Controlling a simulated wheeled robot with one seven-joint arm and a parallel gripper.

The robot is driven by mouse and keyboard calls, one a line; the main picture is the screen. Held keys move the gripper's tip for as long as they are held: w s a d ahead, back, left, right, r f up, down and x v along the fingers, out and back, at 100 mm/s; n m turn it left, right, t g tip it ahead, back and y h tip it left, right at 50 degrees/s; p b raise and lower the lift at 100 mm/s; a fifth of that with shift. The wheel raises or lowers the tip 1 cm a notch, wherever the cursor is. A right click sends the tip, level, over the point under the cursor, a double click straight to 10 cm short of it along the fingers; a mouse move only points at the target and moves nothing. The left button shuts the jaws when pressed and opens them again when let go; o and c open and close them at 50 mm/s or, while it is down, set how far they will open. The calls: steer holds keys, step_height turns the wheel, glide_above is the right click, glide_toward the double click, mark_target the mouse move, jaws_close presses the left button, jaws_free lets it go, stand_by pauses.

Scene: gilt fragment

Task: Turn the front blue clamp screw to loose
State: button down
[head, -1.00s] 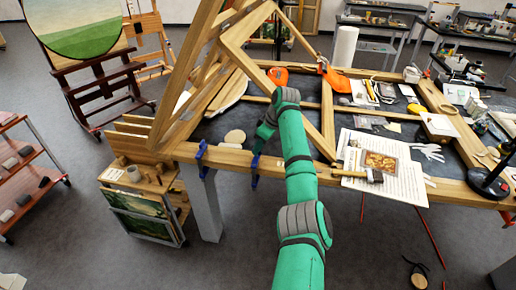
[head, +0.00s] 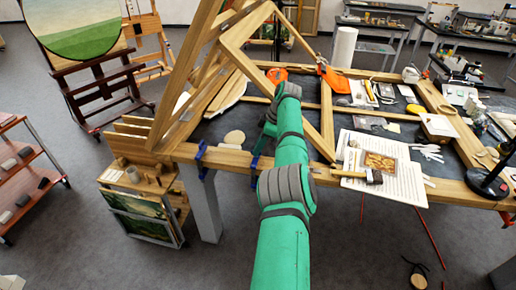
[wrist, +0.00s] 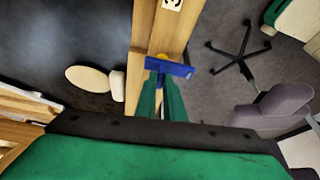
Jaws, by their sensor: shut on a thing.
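Two blue clamps grip the wooden front beam in the head view: one at the left (head: 201,158) and one farther right (head: 255,166), close beside my arm. In the wrist view a blue clamp part (wrist: 170,67) lies crosswise over the beam, with a small yellow spot behind it. My gripper (wrist: 161,80) has its two green fingers closed at this blue part, which I take to be the clamp's screw handle. The fingertips touch or overlap it; the exact contact is hidden. In the head view my gripper is mostly hidden by my arm.
The wooden frame beam (wrist: 143,35) runs beside the dark tabletop (wrist: 70,35). A pale oval disc (wrist: 89,80) lies there. Orange clamps (head: 334,78), printed sheets (head: 405,180) and a brush (head: 352,174) are on the table.

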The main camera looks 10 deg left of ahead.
steer(key=shift+w+r, duration=0.1)
steer(key=shift+r, duration=0.1)
steer(key=c, duration=1.9)
jaws_free()
steer(key=shift+o, duration=0.2)
steer(key=shift+f, duration=0.1)
steer(key=shift+d+f+m, duration=0.1)
steer(key=shift+m, duration=0.2)
